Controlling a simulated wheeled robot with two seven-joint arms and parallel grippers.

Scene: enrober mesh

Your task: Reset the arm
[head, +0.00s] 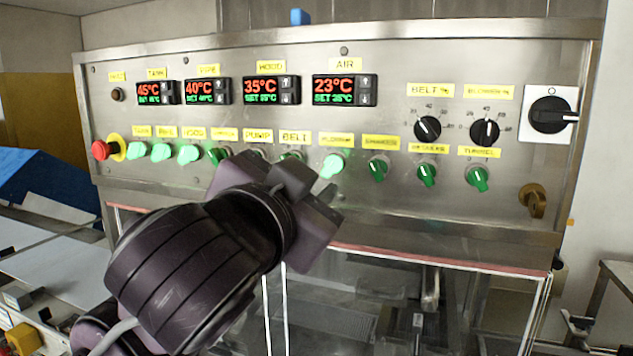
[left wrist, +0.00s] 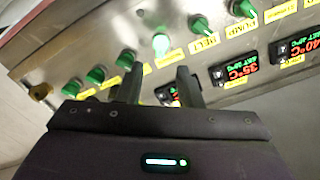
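My left gripper (head: 305,195) reaches in from the lower left, in front of the control panel (head: 390,210). In the head view it overlaps the panel's lower edge below the pump and belt knobs and partly hides them. In the left wrist view my left gripper (left wrist: 160,82) shows two dark fingers with a gap between them and nothing held. I cannot tell whether a finger touches the panel. The blower knob (head: 331,165) glows pale green just right of the gripper; it also shows in the left wrist view (left wrist: 160,44). My right gripper is in neither view.
Several green knobs line the panel, with temperature displays (head: 264,90) above. A red emergency button (head: 101,150) is at left, a black rotary switch (head: 549,115) and a key lock (head: 533,202) at right. A clear guarded enclosure (head: 430,290) lies below.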

